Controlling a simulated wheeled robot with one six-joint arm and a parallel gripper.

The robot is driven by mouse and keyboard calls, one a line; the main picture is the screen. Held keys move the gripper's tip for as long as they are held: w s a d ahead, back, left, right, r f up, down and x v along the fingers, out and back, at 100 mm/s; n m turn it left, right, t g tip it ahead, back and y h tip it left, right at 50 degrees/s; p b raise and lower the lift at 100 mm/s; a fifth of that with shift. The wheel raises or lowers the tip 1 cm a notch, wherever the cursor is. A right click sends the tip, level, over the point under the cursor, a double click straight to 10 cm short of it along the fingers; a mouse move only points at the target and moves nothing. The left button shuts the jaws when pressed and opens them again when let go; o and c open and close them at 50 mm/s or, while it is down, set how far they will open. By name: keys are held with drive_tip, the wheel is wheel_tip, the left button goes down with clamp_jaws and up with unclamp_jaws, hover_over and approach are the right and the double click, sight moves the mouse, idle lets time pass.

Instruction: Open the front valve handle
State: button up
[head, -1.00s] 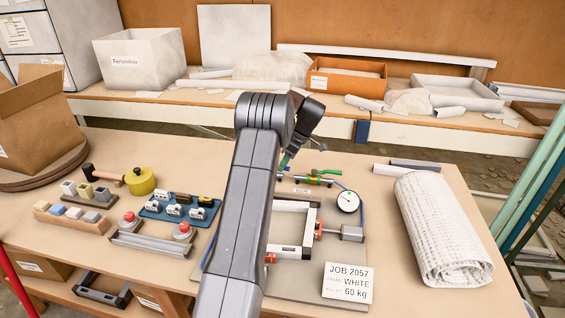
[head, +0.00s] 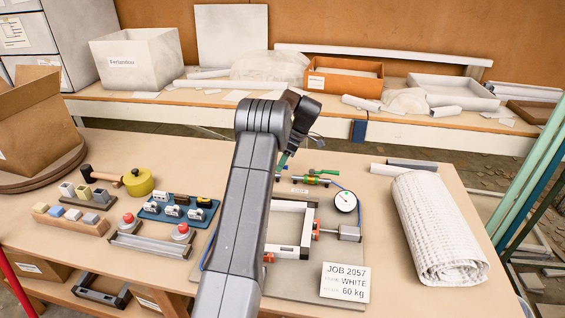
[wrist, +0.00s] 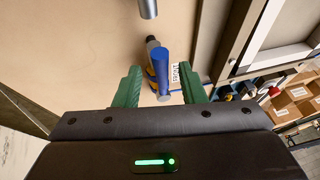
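My gripper (wrist: 160,88) has two green fingers, which stand apart in the wrist view. A blue handle (wrist: 161,66) on a grey fitting lies between them, with clear gaps showing at both sides. A small white label (wrist: 176,76) with text I cannot read for sure is beside it. In the head view a green finger of my gripper (head: 284,160) shows behind my arm, near the valve line. A green lever (head: 319,171) on that line lies to its right. The blue handle is hidden by my arm in the head view.
The press frame (head: 292,232), a gauge (head: 345,201) and a job card (head: 345,283) are close to my arm. A blue tray (head: 178,210) and red buttons (head: 128,218) are at the left. A rolled white cloth (head: 437,225) lies at the right.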

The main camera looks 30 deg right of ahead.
drive_tip(key=shift+r, duration=0.1)
drive_tip(key=p+v, duration=0.1)
drive_tip(key=v, duration=1.2)
drive_tip(key=shift+d+r, duration=0.2)
drive_tip(key=shift+r, duration=0.1)
drive_tip(key=shift+f, duration=0.15)
drive_tip(key=b+x, duration=0.1)
drive_tip(key=x, duration=1.2)
drive_tip(key=shift+a+f, duration=0.25)
